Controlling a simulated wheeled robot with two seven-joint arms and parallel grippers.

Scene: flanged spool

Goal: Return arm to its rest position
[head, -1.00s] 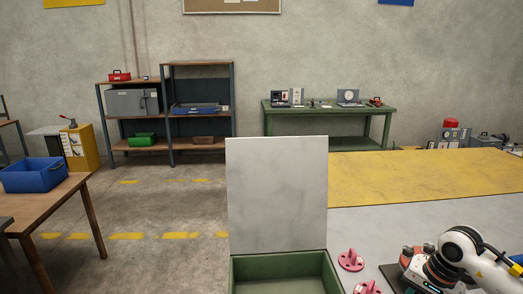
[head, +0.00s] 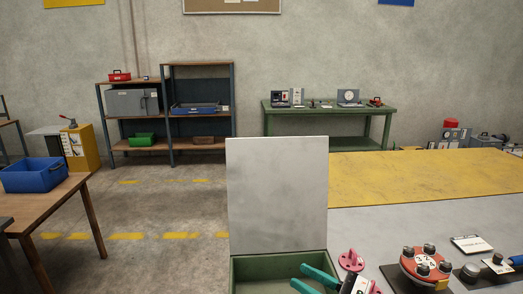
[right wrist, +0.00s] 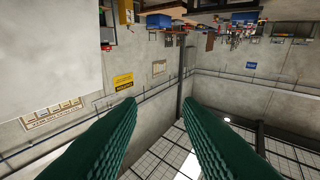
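My right gripper (head: 299,275) shows at the bottom of the head view, with two teal fingers pointing left over the green box (head: 241,264). The fingers are apart with nothing between them. The right wrist view also shows the ribbed green fingers (right wrist: 161,105) spread and empty, with the room upside down behind them. A pink flanged spool (head: 351,260) stands just right of the box. A second pink piece in front of it is mostly hidden by my gripper. My left gripper is not in view.
The box's grey lid (head: 277,195) stands upright at its back. Right of the spool, a red round fixture (head: 425,263) with bolts sits on a dark plate, with a label card (head: 471,244) behind it. The grey tabletop (head: 385,228) behind these is clear.

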